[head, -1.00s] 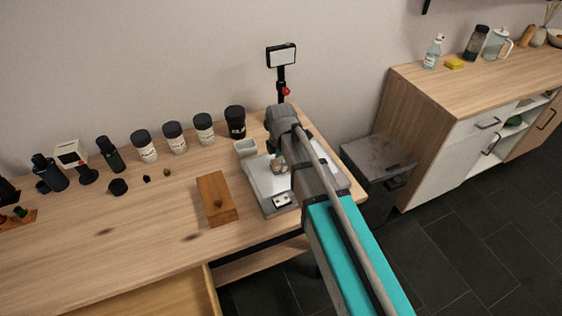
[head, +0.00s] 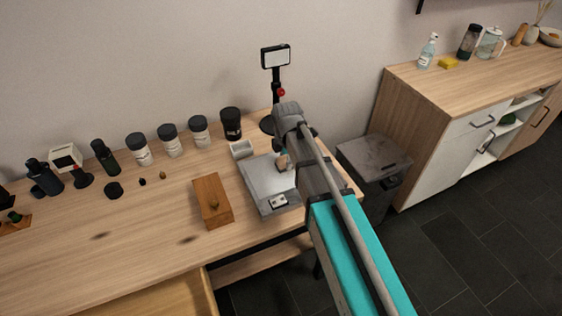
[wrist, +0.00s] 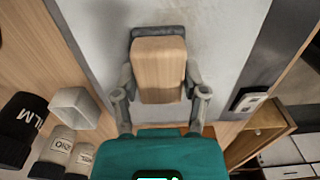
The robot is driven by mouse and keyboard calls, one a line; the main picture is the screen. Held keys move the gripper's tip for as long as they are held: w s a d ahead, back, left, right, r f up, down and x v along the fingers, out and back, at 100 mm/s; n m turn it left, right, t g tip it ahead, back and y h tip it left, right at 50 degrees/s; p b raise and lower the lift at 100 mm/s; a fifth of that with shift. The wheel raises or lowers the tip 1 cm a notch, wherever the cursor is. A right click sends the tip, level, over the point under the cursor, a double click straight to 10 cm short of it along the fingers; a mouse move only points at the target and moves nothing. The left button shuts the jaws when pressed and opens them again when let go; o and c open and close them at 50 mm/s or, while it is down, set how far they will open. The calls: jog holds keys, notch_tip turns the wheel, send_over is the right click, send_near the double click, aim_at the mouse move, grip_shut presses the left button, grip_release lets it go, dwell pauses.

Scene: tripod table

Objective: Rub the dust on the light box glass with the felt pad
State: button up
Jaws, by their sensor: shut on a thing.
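The light box (head: 262,181) lies at the right end of the wooden table, partly hidden by my arm. Its pale grey glass (wrist: 222,40) looks faintly mottled in the wrist view; I cannot clearly make out separate dust patches. My gripper (wrist: 160,75) is shut on the wooden block of the felt pad (wrist: 158,70). The pad's dark felt edge shows beyond the block, at or just above the glass; exact contact cannot be told. In the head view the felt pad (head: 282,161) is partly hidden by my gripper (head: 284,158), over the far part of the box.
A small white dish (head: 241,149) and a black film canister (head: 231,122) stand behind the box. A wooden box (head: 212,201) lies to its left, and a lamp stand (head: 276,85) rises behind. A dark bin (head: 375,160) stands right of the table.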

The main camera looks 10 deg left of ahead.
jog(key=shift+w+d, duration=0.2)
jog(key=shift+d, duration=0.05)
dwell(0.3)
jog(key=shift+w+d+f, duration=0.1)
jog(key=shift+w+d, duration=0.3)
jog(key=shift+d, duration=0.3)
jog(key=shift+w+d, duration=0.4)
jog(key=shift+d, duration=0.3)
jog(key=shift+w+d, duration=0.1)
jog(key=shift+d, duration=0.05)
jog(key=shift+w+d, duration=0.45)
jog(key=shift+d, duration=0.2)
jog(key=shift+w+d, duration=0.45)
jog(key=shift+d, duration=0.2)
jog(key=shift+s+d, duration=0.35)
jog(key=shift+s, duration=0.3)
jog(key=shift+c, duration=0.5)
